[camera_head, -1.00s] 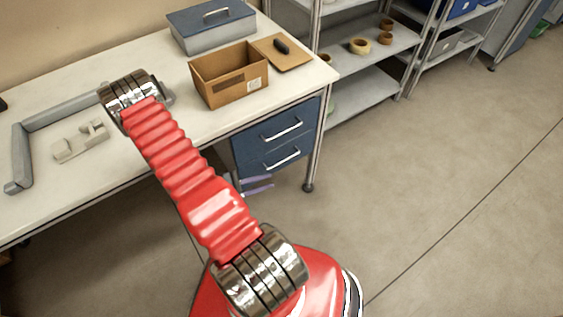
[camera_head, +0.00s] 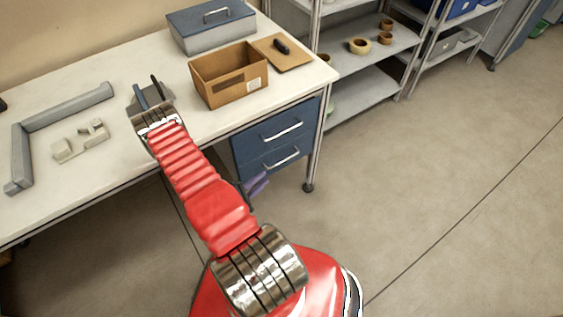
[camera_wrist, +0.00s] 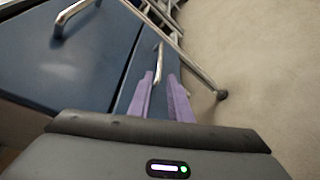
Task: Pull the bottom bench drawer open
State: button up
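The bottom drawer (camera_head: 258,167) is the lower of two blue drawers under the bench's right end and looks shut. Its silver bar handle (camera_head: 281,157) also shows in the wrist view (camera_wrist: 159,62), ahead of my fingertips and roughly in line with the gap between them. My gripper (camera_head: 260,180) has purple fingers and is low in front of the drawer's left part in the head view, partly hidden by my red arm. In the wrist view my gripper (camera_wrist: 161,76) is open, with nothing visibly held. I cannot tell whether a finger touches the handle.
The top drawer (camera_head: 270,132) is shut, with its own handle (camera_head: 282,131) above. The bench leg (camera_head: 312,150) stands just right of the drawers. A cardboard box (camera_head: 228,78) and a blue-lidded box (camera_head: 212,28) stand on the bench. The floor in front is clear.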

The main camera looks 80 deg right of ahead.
aim_at(282, 161)
jog(key=shift+x, duration=6.85)
grip_shut()
